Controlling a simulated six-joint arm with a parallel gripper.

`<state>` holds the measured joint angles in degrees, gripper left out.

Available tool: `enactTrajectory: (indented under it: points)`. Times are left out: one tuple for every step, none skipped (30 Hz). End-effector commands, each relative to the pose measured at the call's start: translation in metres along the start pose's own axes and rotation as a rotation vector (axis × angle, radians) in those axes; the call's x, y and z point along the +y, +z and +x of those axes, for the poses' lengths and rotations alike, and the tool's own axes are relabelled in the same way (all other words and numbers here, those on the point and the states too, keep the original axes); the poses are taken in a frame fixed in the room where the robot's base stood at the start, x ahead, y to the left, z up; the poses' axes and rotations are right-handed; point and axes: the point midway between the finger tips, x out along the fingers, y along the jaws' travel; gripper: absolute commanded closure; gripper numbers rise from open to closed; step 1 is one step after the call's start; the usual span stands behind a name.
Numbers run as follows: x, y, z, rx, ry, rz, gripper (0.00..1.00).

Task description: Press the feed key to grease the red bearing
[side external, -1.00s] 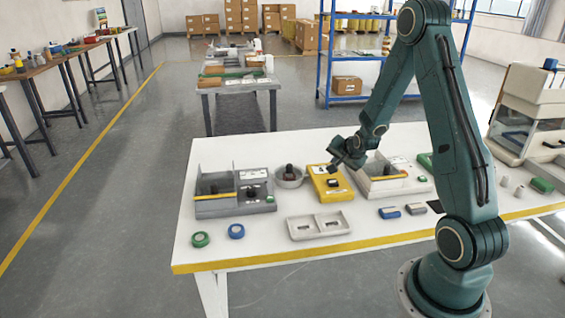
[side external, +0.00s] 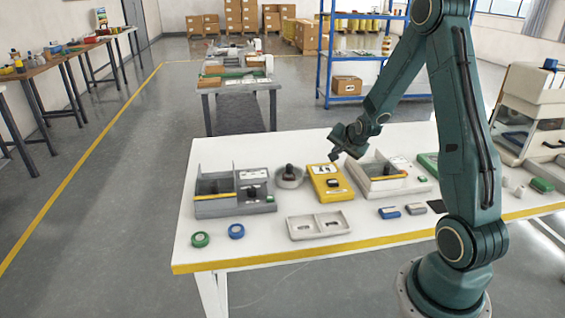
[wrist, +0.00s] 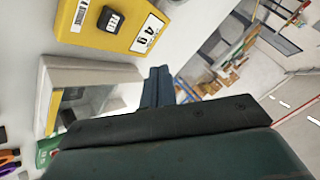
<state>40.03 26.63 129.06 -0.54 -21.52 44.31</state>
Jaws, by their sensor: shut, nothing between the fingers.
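A yellow box (side external: 330,182) with a white label and a small black key block stands on the white table. It also shows at the top of the wrist view (wrist: 92,38), with its black block (wrist: 110,19). I cannot tell whether this block is the feed key. My gripper (side external: 340,152) is shut and empty, above the back of the yellow box and apart from it. Its fingers (wrist: 158,84) show in the wrist view. I cannot make out a red bearing; a green ring (side external: 200,239) and a blue ring (side external: 236,231) lie at the table's front left.
A grey open-topped unit (side external: 235,207) stands at left, beside a round grey cup (side external: 290,180). A pale open-topped unit (side external: 400,187) stands right of the yellow box. A two-pocket tray (side external: 318,226) lies in front.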

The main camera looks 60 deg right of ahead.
Motion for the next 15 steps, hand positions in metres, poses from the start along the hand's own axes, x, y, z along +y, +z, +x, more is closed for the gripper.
enactTrajectory:
  points:
    - [0.000,0.000,0.000,0.000,0.000,0.000,1.00]
    - [0.000,0.000,0.000,0.000,0.000,0.000,1.00]
    - [0.000,0.000,0.000,0.000,0.000,0.000,1.00]
    - [0.000,0.000,0.000,0.000,0.000,0.000,1.00]
    - [0.000,0.000,0.001,0.000,0.000,0.000,1.00]
    - [0.001,0.001,0.001,0.000,0.000,0.000,1.00]
    - [0.001,0.001,0.001,0.000,0.000,0.000,1.00]
    - [0.001,0.001,0.002,0.000,0.000,0.000,1.00]
    - [0.002,0.002,0.003,-0.001,0.001,0.000,1.00]
    - [0.003,0.003,0.004,-0.001,0.001,0.000,1.00]
    - [0.003,0.003,0.004,-0.001,0.001,0.000,1.00]
    - [0.004,0.004,0.006,-0.001,0.001,0.000,1.00]
    - [0.005,0.005,0.007,-0.001,0.002,0.000,1.00]
    - [0.006,0.006,0.009,-0.001,0.002,0.000,1.00]
    - [0.008,0.008,0.011,-0.002,0.002,0.000,1.00]
